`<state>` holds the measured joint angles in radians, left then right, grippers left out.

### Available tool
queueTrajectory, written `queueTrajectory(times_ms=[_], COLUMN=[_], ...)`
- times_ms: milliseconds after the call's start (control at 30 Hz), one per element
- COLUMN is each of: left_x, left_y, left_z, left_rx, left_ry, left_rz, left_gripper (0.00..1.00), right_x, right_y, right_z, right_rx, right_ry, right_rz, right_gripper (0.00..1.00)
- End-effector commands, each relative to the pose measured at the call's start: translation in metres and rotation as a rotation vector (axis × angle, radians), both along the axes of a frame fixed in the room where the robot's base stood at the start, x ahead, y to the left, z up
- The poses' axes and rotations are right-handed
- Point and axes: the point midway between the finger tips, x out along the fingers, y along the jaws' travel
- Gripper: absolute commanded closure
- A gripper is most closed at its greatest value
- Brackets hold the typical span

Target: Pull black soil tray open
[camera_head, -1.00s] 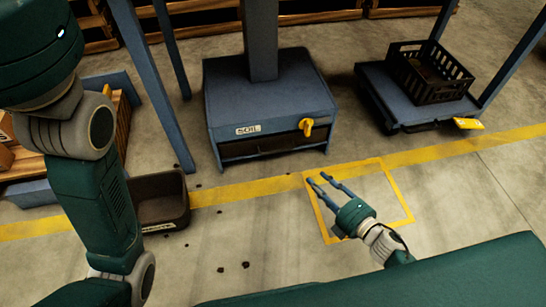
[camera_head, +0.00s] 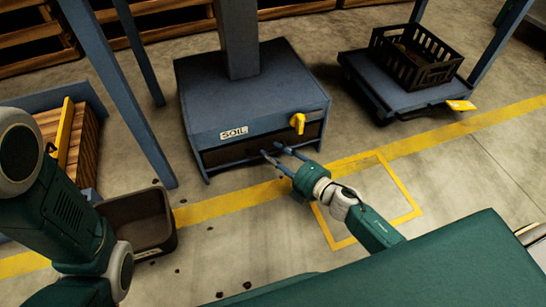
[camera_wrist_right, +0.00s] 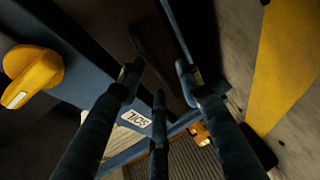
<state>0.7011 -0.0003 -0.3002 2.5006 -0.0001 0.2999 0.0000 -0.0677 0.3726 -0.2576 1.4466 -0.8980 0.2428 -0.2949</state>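The blue soil unit (camera_head: 255,90) carries a white SOIL label (camera_head: 234,132) and a yellow knob (camera_head: 297,123). The black soil tray (camera_head: 225,154) sits in the slot below the label, its front about flush with the unit. My right gripper (camera_head: 271,150) has its fingers spread and pointing at the tray front. In the right wrist view, the open fingers (camera_wrist_right: 158,78) have the dark tray front (camera_wrist_right: 175,35) beyond their tips, with nothing clearly between them; contact cannot be told. The knob (camera_wrist_right: 33,70) also shows there. My left arm shows at the left; its gripper is out of view.
An open dark bin (camera_head: 168,238) stands on the floor at the lower left. A black crate (camera_head: 415,62) sits on a blue stand (camera_head: 375,88) at the right. A blue post (camera_head: 125,90) rises left of the unit. The yellow-marked floor square (camera_head: 385,205) is clear apart from my arm.

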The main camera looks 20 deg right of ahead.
Motion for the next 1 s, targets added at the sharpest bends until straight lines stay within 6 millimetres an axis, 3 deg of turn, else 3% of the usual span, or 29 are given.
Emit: queueTrajectory(times_ms=[367, 400, 567, 600, 1000], left_x=[0.0, 0.0, -0.0001, -0.0001, 0.0012], left_y=[-0.0002, -0.0002, -0.0002, -0.0003, -0.0006], left_z=[-0.0035, -0.0035, -0.0035, -0.0035, -0.0016], left_rx=[0.001, 0.001, 0.001, 0.001, 0.001], left_ry=[0.0, 0.0, 0.0, 0.0, 0.002], left_rz=[0.0, 0.0, 0.0, 0.0, 0.001], left_gripper=[0.6, 0.6, 0.6, 0.6, 0.6], right_x=[0.0077, 0.0077, 0.0076, 0.0076, 0.0072], right_y=[0.0039, 0.0037, 0.0037, 0.0037, 0.0035], right_z=[-0.0012, -0.0011, -0.0012, -0.0012, -0.0014], right_rx=[0.0, 0.0, 0.0, 0.0, 0.0], right_ry=[0.0, 0.0, 0.0, 0.0, 0.001], right_rz=[0.001, 0.0, 0.0, 0.0, 0.0], right_gripper=[0.65, 0.67, 0.99, 1.0, 1.0])
